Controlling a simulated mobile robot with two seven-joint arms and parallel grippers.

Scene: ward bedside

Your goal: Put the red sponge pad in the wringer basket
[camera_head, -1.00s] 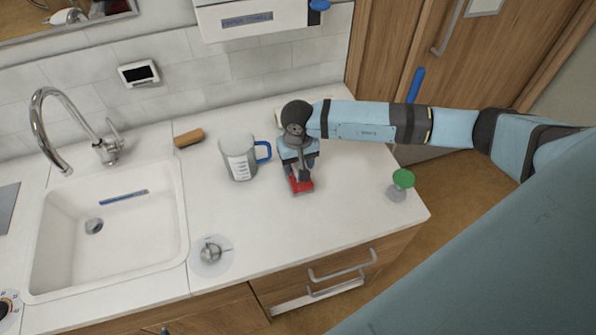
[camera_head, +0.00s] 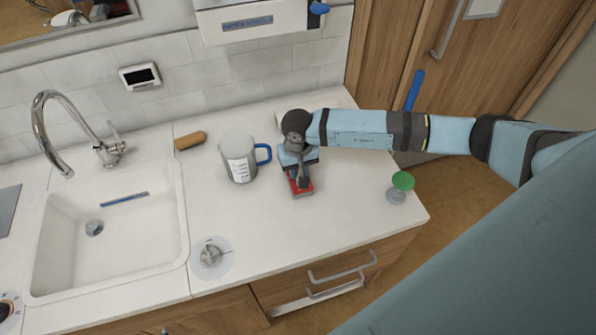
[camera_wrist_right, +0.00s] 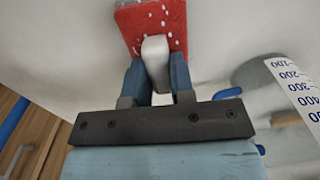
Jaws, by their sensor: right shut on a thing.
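The red sponge pad (camera_head: 302,189) lies on the white counter, right of the measuring jug. In the right wrist view the pad (camera_wrist_right: 172,22) is red with pale specks and has a pale grey grip (camera_wrist_right: 156,58) standing up from it. My right gripper (camera_head: 300,175) is over the pad from behind. Its blue fingers (camera_wrist_right: 156,75) are shut on the grip. The gripper hides part of the pad in the head view. I cannot make out a wringer basket for certain. My left gripper is not in view.
The measuring jug (camera_head: 238,162) with a blue handle stands close left of my gripper. A green-topped item (camera_head: 402,182) stands near the right counter edge. A metal piece on a pale disc (camera_head: 211,257) is at the front, beside the sink (camera_head: 112,270). A brown brush (camera_head: 190,140) lies behind. The front middle counter is clear.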

